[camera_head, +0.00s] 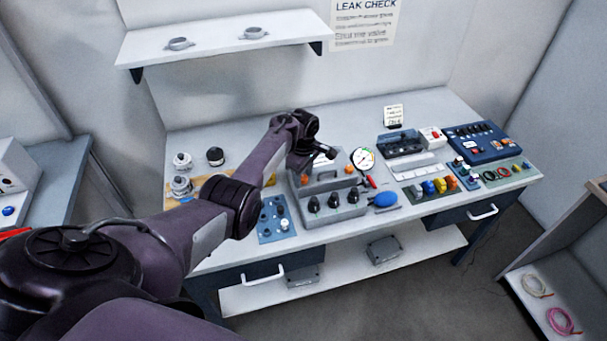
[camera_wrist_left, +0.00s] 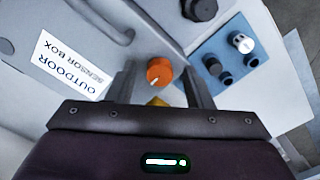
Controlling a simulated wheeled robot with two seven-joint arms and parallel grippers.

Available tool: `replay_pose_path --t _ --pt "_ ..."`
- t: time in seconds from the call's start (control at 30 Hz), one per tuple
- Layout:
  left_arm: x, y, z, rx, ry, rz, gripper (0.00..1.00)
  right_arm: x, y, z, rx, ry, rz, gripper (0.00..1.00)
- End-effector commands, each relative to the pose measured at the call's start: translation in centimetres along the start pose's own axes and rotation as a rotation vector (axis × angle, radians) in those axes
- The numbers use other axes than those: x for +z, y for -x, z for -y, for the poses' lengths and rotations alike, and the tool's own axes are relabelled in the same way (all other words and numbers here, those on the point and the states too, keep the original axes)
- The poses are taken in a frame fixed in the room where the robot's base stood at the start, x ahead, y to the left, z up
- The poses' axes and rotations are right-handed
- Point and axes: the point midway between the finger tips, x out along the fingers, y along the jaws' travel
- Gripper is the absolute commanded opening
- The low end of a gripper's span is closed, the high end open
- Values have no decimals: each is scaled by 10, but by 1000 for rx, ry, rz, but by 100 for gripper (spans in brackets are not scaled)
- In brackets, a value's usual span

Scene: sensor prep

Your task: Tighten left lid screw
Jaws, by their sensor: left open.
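The grey sensor box (camera_head: 328,210) stands on the bench. Its lid has a handle and a white label (camera_wrist_left: 70,68) reading "OUTDOOR SENSOR BOX". The left lid screw (camera_head: 304,180) is an orange knob at the lid's left side. A second orange screw (camera_head: 349,169) is on the right. In the wrist view the left screw (camera_wrist_left: 159,71), with a pale line on top, lies between the two fingers of my left gripper (camera_wrist_left: 162,76). The fingers are apart, with a gap on both sides of the knob. My right gripper is out of view.
Black knobs (camera_head: 333,199) line the box's front. A blue tray (camera_head: 268,230) with small fittings lies to its left. A gauge (camera_head: 363,158) and a blue bulb (camera_head: 386,199) are to its right. A shelf (camera_head: 220,43) hangs above the bench.

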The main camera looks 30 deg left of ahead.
Motion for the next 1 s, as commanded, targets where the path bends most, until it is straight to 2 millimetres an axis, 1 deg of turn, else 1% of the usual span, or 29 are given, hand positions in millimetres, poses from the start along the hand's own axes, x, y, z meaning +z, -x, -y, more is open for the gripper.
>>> replay_pose_path --t 0.07,0.1,0.4,0.43,0.77,1.0 --pt "0 0 0 0 0 0 47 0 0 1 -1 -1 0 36" --pt "0 0 0 0 0 0 44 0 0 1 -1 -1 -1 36" --pt "0 0 0 0 0 0 5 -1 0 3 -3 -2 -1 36" --pt "0 0 0 0 0 0 2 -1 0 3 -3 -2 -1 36" --pt "0 1 0 0 -50 0 2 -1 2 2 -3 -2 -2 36" --pt "0 2 0 0 -201 1 2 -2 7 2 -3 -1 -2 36"
